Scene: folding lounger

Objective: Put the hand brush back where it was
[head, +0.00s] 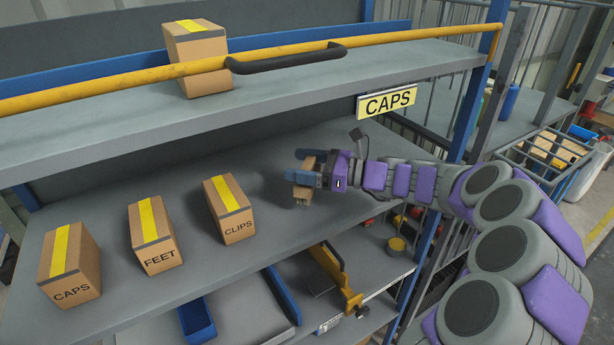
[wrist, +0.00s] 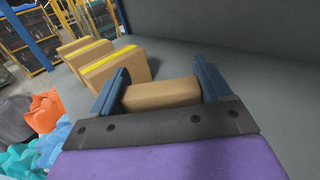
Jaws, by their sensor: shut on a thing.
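In the wrist view the block (wrist: 162,93) lies crosswise between the two blue fingers of my gripper (wrist: 162,90). The gripper is over the right part of the middle shelf (head: 110,200), to the right of the CLIPS box. Whether the brush touches the shelf I cannot tell. Its bristles are not clear in either view.
Boxes marked CAPS (head: 70,265), FEET (head: 155,235) and CLIPS (head: 229,208) stand on the middle shelf, left of my gripper. A blue post (head: 470,110) stands right.

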